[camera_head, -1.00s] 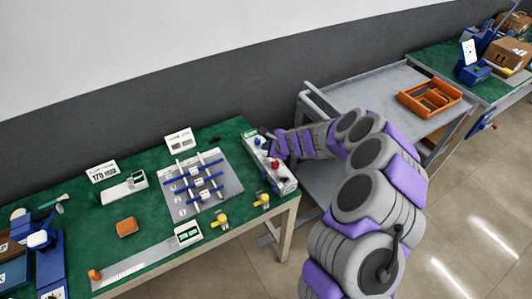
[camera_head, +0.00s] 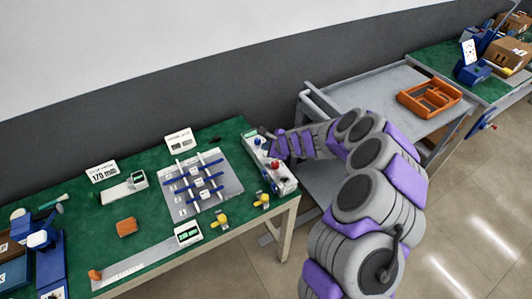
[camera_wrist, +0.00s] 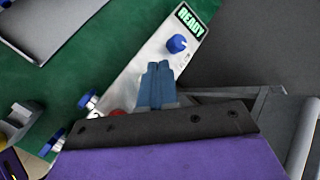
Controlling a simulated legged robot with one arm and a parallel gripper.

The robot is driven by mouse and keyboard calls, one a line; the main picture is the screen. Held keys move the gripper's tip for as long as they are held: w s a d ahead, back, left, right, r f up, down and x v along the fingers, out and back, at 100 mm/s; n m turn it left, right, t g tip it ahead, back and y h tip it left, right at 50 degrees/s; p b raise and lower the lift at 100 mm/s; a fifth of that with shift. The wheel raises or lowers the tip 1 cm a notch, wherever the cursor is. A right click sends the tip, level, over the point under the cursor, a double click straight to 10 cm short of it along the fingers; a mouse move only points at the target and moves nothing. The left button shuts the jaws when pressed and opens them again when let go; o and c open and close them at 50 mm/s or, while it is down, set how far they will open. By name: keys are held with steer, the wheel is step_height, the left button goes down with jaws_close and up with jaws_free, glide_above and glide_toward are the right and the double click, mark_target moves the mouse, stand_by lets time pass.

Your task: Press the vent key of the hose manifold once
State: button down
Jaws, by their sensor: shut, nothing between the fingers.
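The hose manifold (camera_head: 284,181) is a long pale block at the right end of the green table. In the wrist view the manifold (camera_wrist: 143,73) runs diagonally, with a green READY display (camera_wrist: 188,20) at its far end. A blue round key or knob (camera_wrist: 176,44) stands near the display. A red one (camera_wrist: 117,113) is partly hidden behind my gripper. I cannot read which is the vent key. My gripper (camera_wrist: 158,66) is shut and empty, its blue-grey fingertips over the manifold between the blue and red parts. Contact cannot be told. In the head view my gripper (camera_head: 273,146) hides part of the manifold.
Blue-capped side fittings (camera_wrist: 88,101) stick out from the manifold's left side. Yellow fittings (camera_head: 220,221) and a grey plate with blue bars (camera_head: 228,186) lie to its left. A grey cart (camera_head: 342,97) stands to the right, past a gap.

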steer(key=shift+f, duration=0.15)
steer(key=shift+f+b, duration=0.2)
steer(key=shift+b, duration=0.1)
steer(key=shift+f+b, duration=0.35)
steer(key=shift+f, duration=0.1)
stand_by(0.9)
steer(key=shift+r, duration=0.1)
steer(key=shift+r+p, duration=0.75)
steer(key=shift+r, duration=0.05)
steer(key=shift+r+p, duration=2.15)
steer(key=shift+r, duration=0.4)
